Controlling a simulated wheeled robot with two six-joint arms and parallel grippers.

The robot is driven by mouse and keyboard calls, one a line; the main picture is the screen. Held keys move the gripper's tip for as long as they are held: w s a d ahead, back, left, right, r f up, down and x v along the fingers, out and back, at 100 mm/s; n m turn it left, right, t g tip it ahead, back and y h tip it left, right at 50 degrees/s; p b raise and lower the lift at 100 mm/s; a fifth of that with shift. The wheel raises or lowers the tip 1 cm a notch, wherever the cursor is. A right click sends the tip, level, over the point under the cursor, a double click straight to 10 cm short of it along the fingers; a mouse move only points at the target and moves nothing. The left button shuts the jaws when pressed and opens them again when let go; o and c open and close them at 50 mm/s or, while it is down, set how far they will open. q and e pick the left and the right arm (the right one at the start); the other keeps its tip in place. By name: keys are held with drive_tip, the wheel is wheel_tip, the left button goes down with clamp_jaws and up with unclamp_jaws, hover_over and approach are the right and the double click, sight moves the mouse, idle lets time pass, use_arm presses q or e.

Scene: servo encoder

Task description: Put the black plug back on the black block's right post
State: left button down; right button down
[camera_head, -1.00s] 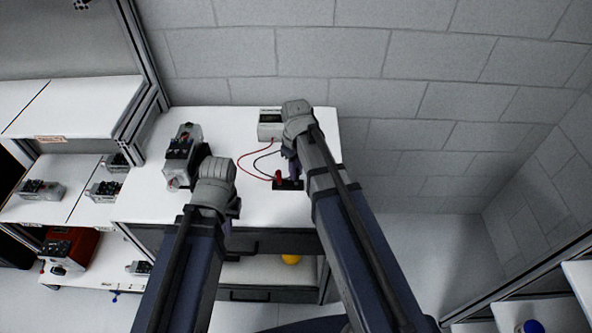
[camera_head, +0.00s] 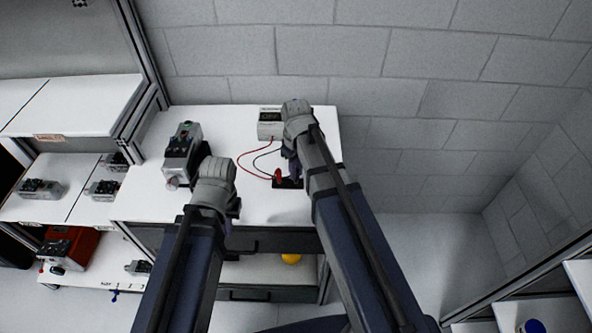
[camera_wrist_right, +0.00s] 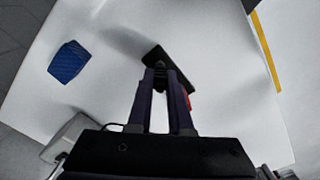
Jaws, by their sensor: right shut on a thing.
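The black block (camera_head: 290,184) lies on the white table beneath my right gripper (camera_head: 291,170). A red plug (camera_head: 278,175) stands at its left end, with a red wire running to a small meter box. In the right wrist view, my right gripper (camera_wrist_right: 165,78) is shut over the block (camera_wrist_right: 153,55), on what appears to be the black plug. The fingers mostly hide the plug and the right post, so I cannot tell whether they touch. Part of the red plug (camera_wrist_right: 188,102) shows behind a finger.
The meter box (camera_head: 270,125) stands at the table's back. A grey device (camera_head: 183,153) stands at the left. A blue object (camera_wrist_right: 68,62) shows in the right wrist view. The table (camera_head: 215,130) is clear between the device and the wires.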

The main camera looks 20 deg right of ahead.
drive_tip(key=shift+f, duration=0.2)
idle(0.7)
drive_tip(key=c, duration=0.8)
unclamp_jaws()
drive_tip(key=shift+o, duration=0.2)
drive_tip(key=shift+r, duration=0.1)
wheel_tip(320, 180, up, 7)
drive_tip(key=p, duration=0.6)
drive_tip(key=shift+p, duration=0.4)
drive_tip(key=s+a+f+m+h+b, duration=0.1)
drive_tip(key=s+a+f+b, duration=0.3)
drive_tip(key=s+a, duration=0.6)
drive_tip(key=s+m, duration=0.1)
drive_tip(key=s, duration=0.3)
drive_tip(key=shift+s+a, duration=0.15)
drive_tip(key=shift+a, duration=0.1)
